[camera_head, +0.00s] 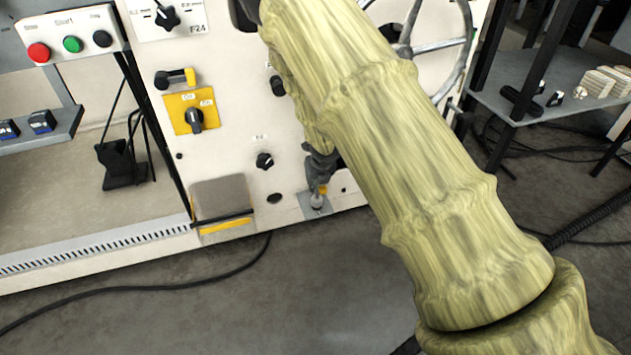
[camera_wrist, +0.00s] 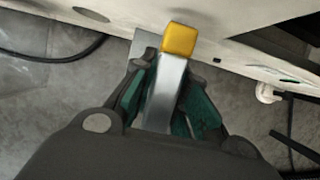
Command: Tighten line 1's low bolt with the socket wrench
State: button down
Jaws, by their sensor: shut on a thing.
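My gripper (camera_head: 319,178) is low in front of the cream machine panel, partly hidden by my sleeved arm. In the wrist view my gripper (camera_wrist: 170,80) has its green-padded fingers on both sides of the socket wrench's grey metal bar (camera_wrist: 165,92). The wrench has a yellow block-shaped end (camera_wrist: 180,40) past the fingertips; a little yellow also shows in the head view (camera_head: 322,190). Just below the gripper, a small grey plate (camera_head: 308,204) with a pale round part on it sits at the panel's bottom edge. The bolt itself and whether the socket sits on it I cannot tell.
Left of the gripper are a black knob (camera_head: 265,160) and a grey box with a yellow edge (camera_head: 222,202). A yellow-plated switch (camera_head: 194,112) is higher up. A handwheel (camera_head: 440,45) is at upper right. A black cable (camera_head: 170,289) lies on the open floor.

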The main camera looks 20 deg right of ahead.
jog(key=shift+r+p, duration=0.1)
jog(key=shift+p, duration=0.2)
jog(key=shift+m+h+p, duration=0.3)
jog(key=shift+m+p, duration=0.25)
jog(key=shift+m, duration=0.15)
jog(key=shift+d+m+p, duration=0.15)
jog(key=shift+m+p, duration=0.2)
jog(key=shift+m, duration=0.05)
jog(key=shift+m+h+p, duration=0.5)
jog(key=shift+m+p, duration=0.3)
jog(key=shift+p, duration=0.35)
jog(key=shift+d+m+p, duration=0.15)
jog(key=shift+m+p, duration=0.25)
jog(key=shift+m+p, duration=0.3)
jog(key=shift+p, duration=0.25)
jog(key=shift+s+d+m+g+h+p, duration=0.1)
jog(key=shift+m+g+h+p, duration=0.25)
jog(key=shift+m+p, duration=0.45)
jog(key=shift+f+p, duration=0.2)
jog(key=shift+p, duration=0.25)
